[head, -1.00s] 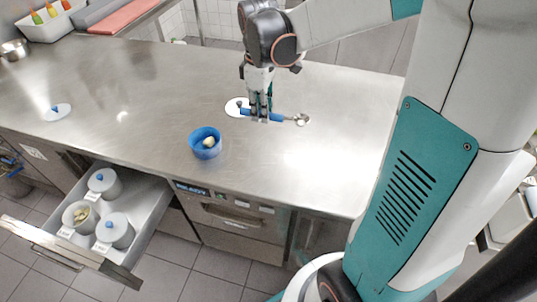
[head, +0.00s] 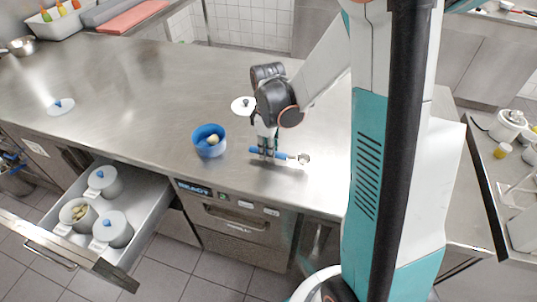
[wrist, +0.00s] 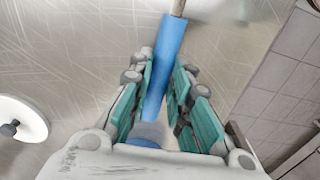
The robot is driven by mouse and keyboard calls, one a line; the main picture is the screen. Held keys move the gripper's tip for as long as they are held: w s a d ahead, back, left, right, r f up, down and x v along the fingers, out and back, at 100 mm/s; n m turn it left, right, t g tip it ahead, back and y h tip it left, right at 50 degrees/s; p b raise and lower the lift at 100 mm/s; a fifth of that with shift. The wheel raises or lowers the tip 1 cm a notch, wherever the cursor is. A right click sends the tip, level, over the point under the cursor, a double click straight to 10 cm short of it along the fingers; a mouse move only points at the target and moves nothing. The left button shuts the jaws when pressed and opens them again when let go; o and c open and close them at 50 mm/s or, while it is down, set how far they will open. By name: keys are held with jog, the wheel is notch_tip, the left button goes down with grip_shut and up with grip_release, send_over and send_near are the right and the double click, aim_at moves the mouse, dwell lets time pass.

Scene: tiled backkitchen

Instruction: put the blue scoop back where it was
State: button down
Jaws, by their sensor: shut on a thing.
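The blue scoop (head: 284,155) lies level in my gripper (head: 268,152), its metal bowl end (head: 304,158) pointing right. My gripper points down and is shut on the blue handle, low over the steel counter; I cannot tell whether the scoop touches the counter. In the wrist view the blue handle (wrist: 168,55) runs between the teal finger pads (wrist: 160,95); its metal end leaves the picture at the top. A blue container (head: 209,146) with a pale lump in it stands left of my gripper.
An open drawer (head: 150,215) holds several grey pots. The counter's front edge (head: 290,192) is near. The counter's left middle is clear.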

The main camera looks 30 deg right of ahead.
notch_tip(320, 180, down, 2)
jog(key=shift+f, duration=0.1)
jog(key=c, duration=1.9)
grip_release()
jog(key=o, duration=0.4)
